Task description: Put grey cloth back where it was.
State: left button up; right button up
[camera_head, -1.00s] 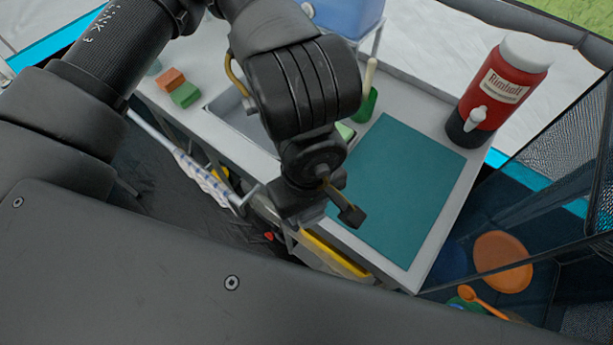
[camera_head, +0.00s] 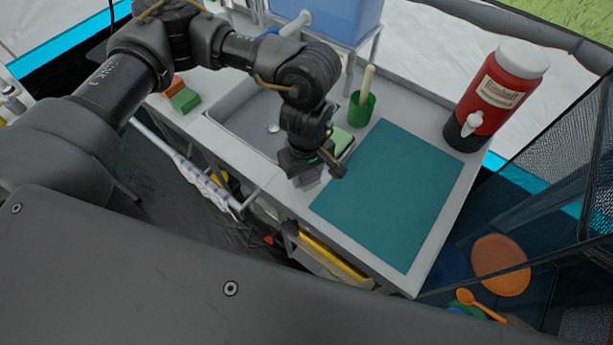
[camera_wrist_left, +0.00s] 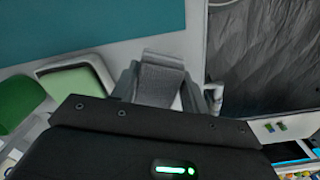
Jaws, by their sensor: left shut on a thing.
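My left gripper (camera_head: 309,176) is over the counter's front edge strip, between the sink and the teal mat. It is shut on the grey cloth, a small folded piece with a woven look. The cloth (camera_wrist_left: 160,80) shows between the fingers in the left wrist view. In the head view only a small grey part of the cloth shows below the gripper. Whether the cloth touches the counter, I cannot tell. My right gripper is not in view.
A teal mat (camera_head: 395,195) lies flat and bare on the counter. Nearby are the sink (camera_head: 235,115), a green cup (camera_head: 361,109) with a brush, and a green sponge in a holder (camera_head: 342,141). A red dispenser (camera_head: 497,92) stands at the back right.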

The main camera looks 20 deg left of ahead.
aim_at(307, 180)
pick_arm(q)
jog(key=shift+w+a+f, duration=0.15)
jog(key=shift+w+f, duration=0.1)
jog(key=shift+f, duration=0.1)
notch_tip(307, 180, down, 2)
jog(key=shift+f+p, duration=0.1)
jog(key=shift+p, duration=0.6)
jog(key=shift+f, duration=0.4)
jog(key=shift+f, duration=0.2)
jog(key=o, duration=1)
jog(key=shift+r, duration=0.15)
